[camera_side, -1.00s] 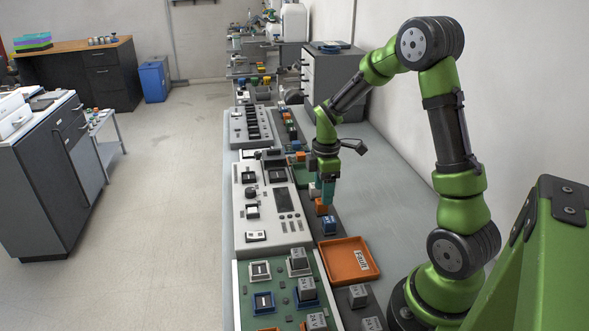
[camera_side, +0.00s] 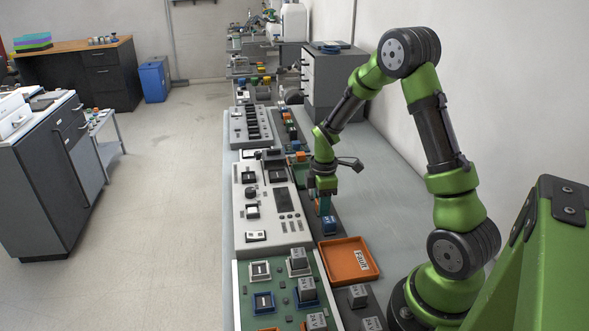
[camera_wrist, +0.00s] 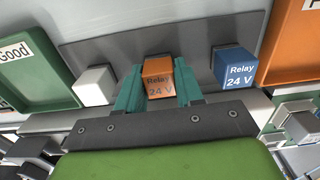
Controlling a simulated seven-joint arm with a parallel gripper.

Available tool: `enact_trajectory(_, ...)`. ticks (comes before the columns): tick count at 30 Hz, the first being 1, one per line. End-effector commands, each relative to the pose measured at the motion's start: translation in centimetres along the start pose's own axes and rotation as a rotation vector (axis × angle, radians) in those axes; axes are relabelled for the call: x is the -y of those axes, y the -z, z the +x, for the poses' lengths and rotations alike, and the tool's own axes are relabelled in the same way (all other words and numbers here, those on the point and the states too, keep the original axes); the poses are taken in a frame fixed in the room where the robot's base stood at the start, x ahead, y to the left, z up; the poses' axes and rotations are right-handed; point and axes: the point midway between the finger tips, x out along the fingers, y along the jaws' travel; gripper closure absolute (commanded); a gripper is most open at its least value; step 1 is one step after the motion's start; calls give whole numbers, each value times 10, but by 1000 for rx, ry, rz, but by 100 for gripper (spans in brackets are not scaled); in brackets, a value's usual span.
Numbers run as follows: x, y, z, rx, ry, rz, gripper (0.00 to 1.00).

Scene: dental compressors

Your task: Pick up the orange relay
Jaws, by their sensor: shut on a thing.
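The orange relay (camera_wrist: 160,80), marked "Relay 24 V", sits between the two teal fingers of my gripper (camera_wrist: 158,92) in the wrist view. The fingers are shut on its sides. It appears to stand at the dark strip (camera_wrist: 130,44); whether it is lifted clear I cannot tell. In the side view, my gripper (camera_side: 325,207) points down over the strip right of the white control panel, and the fingers hide most or all of the orange relay.
A blue relay (camera_wrist: 233,68) stands to the right of the held relay, and a white block (camera_wrist: 93,87) to the left. A green tray labelled "Good" (camera_wrist: 48,88) lies at the left. An orange tray (camera_side: 327,262) lies nearer the side camera. Grey bench is free at right.

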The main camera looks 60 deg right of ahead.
Motion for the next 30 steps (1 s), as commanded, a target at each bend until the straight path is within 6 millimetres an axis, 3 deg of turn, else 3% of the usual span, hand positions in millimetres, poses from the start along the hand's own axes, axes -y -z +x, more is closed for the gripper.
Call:
enact_trajectory(10, -1, 0, -8, -1, -2, 1, 94)
enact_trajectory(24, 0, 2, -90, -1, -3, -3, 94)
enact_trajectory(27, 3, 5, -88, 1, 2, -15, 94)
enact_trajectory(30, -10, 17, -81, 0, 2, -36, 94)
